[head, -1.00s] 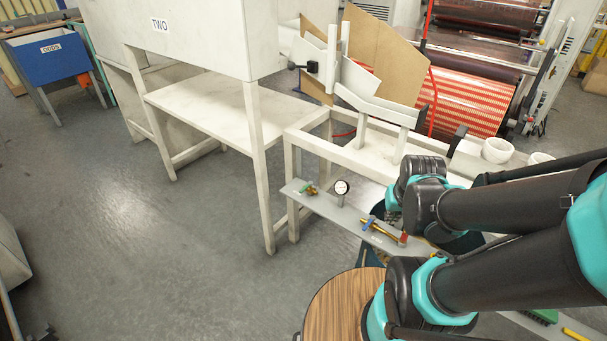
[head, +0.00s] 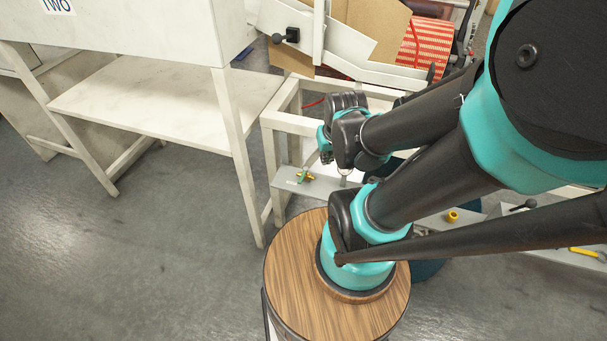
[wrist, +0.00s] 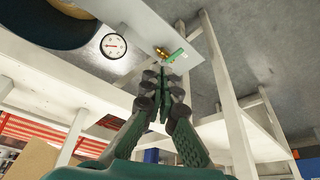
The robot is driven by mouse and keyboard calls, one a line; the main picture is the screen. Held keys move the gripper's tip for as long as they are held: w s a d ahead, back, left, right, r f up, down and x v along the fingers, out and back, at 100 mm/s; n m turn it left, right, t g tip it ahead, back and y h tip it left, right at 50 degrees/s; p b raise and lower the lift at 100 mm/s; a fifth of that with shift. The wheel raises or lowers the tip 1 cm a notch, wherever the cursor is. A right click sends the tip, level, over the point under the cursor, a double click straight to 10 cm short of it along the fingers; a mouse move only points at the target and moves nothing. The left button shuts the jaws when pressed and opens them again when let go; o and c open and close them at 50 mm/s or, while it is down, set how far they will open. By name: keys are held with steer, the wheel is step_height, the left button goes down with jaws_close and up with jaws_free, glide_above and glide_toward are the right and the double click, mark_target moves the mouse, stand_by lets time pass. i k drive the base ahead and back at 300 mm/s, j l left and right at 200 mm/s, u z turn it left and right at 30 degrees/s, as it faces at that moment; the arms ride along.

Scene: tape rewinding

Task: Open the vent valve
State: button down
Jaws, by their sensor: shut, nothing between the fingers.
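A small brass valve with a green lever (head: 305,175) sits on the narrow grey shelf, near its left end. It also shows in the wrist view (wrist: 172,56), just beyond my fingertips. No label shows whether it is the vent valve. My gripper (wrist: 164,78) is shut and empty, pointing at this valve. A small gap seems to remain between them, but contact is hard to judge.
A round pressure gauge (wrist: 113,45) stands on the shelf beside the valve. A yellow fitting (head: 452,216) lies farther right. A round wooden top (head: 300,275) is in front. Open floor lies left.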

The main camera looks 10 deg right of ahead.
mark_target(305, 169)
steer(key=k+l+z, duration=0.1)
steer(key=l+z, duration=0.15)
steer(key=l, duration=0.55)
steer(key=l+z, duration=0.2)
steer(key=l, duration=0.65)
steer(key=k, duration=0.05)
